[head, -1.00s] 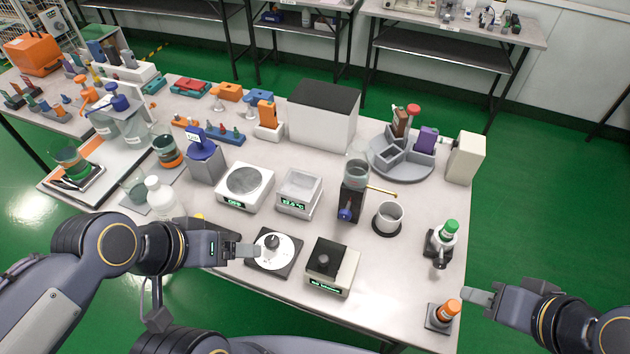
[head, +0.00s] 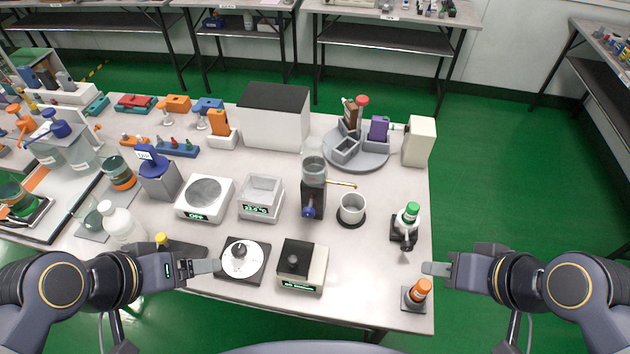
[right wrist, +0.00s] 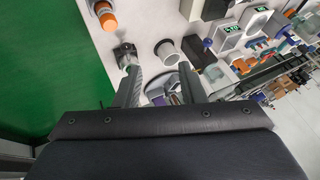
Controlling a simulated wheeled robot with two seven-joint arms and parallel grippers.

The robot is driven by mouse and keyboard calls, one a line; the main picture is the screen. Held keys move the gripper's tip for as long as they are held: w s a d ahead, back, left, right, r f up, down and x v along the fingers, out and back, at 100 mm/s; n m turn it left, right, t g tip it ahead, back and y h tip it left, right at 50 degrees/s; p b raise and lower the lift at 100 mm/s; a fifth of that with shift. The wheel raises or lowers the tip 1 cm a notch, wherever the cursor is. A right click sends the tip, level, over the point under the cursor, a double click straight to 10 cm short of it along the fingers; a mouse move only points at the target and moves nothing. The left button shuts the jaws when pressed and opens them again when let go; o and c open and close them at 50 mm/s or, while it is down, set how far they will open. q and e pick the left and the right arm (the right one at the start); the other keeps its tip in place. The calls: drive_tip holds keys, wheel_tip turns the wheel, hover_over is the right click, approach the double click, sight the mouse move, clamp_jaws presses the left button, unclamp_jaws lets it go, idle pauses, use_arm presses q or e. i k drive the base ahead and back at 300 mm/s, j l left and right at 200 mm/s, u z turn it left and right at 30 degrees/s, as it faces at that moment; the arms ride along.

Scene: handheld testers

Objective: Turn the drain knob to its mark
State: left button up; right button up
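A black dispenser (head: 313,197) with a clear vessel on top stands mid-table, with a blue knob (head: 308,211) low on its front and a brass rod at its side. The blue knob seems to be the drain knob; its mark is too small to make out. A light cup (head: 352,208) stands on a dark round base to its right. My left gripper (head: 208,267) is just left of the white dial, in front of the dispenser; its finger gap is not clear. My right gripper (head: 436,268) is empty at the table's right edge, and its fingers are apart in the right wrist view (right wrist: 157,75).
A white dial (head: 257,262) with a black knob and a boxed tester (head: 315,271) lie in front of the dispenser. Green-topped (head: 412,209) and orange-topped (head: 424,285) pieces stand near the right edge. A round grey tray (head: 372,164) is behind.

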sight(308, 213)
drive_tip(key=k+j, duration=0.1)
drive_tip(key=j, duration=0.65)
drive_tip(key=k+j+u, duration=0.1)
drive_tip(key=j, duration=0.7)
